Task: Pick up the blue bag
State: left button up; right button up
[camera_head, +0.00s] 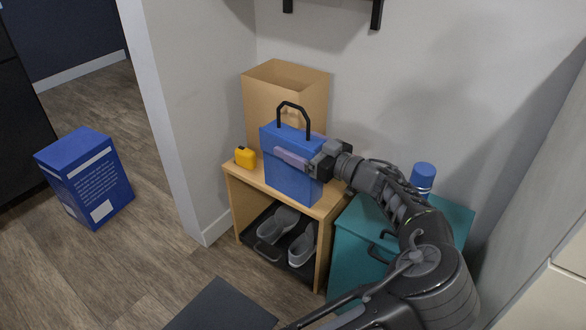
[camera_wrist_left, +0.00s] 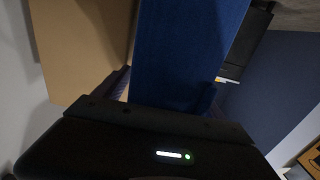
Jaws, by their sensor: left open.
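The blue bag (camera_head: 292,180) is a boxy blue bag with a black handle (camera_head: 293,108) arched upright on top. It stands on the light wood shoe cabinet (camera_head: 327,208). My left gripper (camera_head: 296,151) reaches it from the right at upper height. In the left wrist view the blue bag (camera_wrist_left: 185,55) fills the middle, with a finger on each side. The jaws are open around it; I cannot tell whether the fingers touch it. My right gripper is not in view.
An open cardboard box (camera_head: 287,75) stands behind the bag, and a small yellow object (camera_head: 245,157) sits left of it. Grey shoes (camera_head: 278,225) are on the lower shelf. A teal cabinet (camera_head: 356,245) with a blue bottle (camera_head: 423,176) is at right. A blue box (camera_head: 88,175) stands on the floor.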

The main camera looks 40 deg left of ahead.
pick_arm(q)
jog(key=shift+a, duration=0.2)
jog(key=shift+c, duration=0.2)
grip_shut()
dwell(0.9)
